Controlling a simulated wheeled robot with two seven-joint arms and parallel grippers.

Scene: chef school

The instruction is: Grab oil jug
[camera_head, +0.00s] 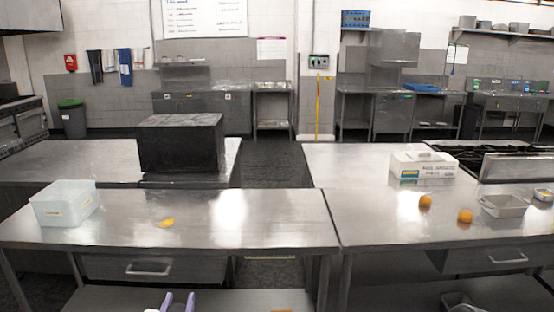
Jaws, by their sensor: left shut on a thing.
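I see no oil jug that I can clearly recognise. My right gripper is not in view.
A pale plastic tub (64,205) and an orange-yellow piece (165,223) are on the left table. A black box (181,146) stands behind. Two oranges (465,216), a metal pan (505,206) and a white carton (422,167) are at right. A floor gap (272,165) separates the rear tables.

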